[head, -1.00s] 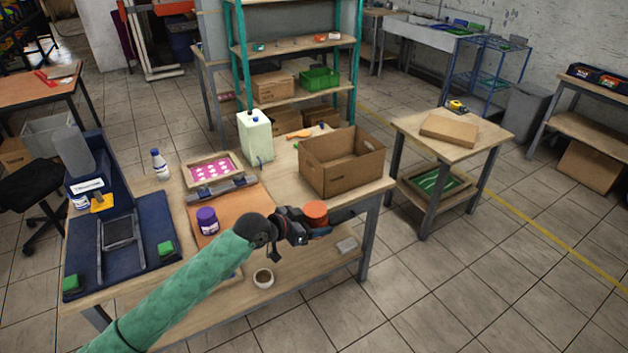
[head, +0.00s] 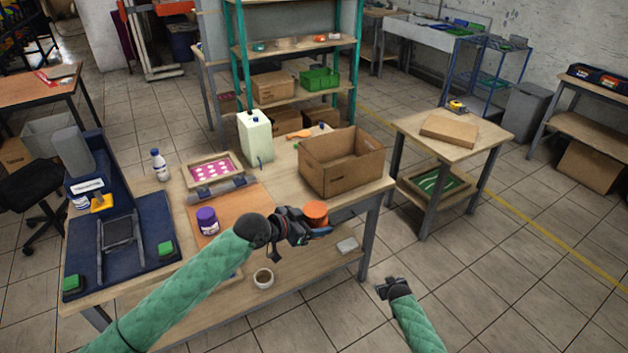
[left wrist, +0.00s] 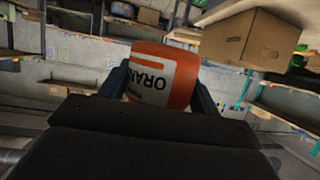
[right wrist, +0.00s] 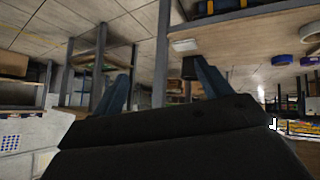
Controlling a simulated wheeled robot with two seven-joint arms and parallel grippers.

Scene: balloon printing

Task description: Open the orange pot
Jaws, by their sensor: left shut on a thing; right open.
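The orange pot (head: 315,213) is in my left gripper (head: 312,228), held in the air in front of the table's near right edge. In the left wrist view the pot (left wrist: 163,72) sits between the two fingers, and its white label reading "ORAN" shows upside down. Its lid cannot be told apart from its body in the head view. My right gripper (head: 389,288) is at the lower right, below and to the right of the pot. In the right wrist view its fingers (right wrist: 160,88) are apart with nothing between them.
A cardboard box (head: 341,163) stands open on the table behind the pot. A purple pot (head: 207,221) stands on the orange-brown board (head: 237,207). A white roll (head: 263,278) lies on the table's lower shelf.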

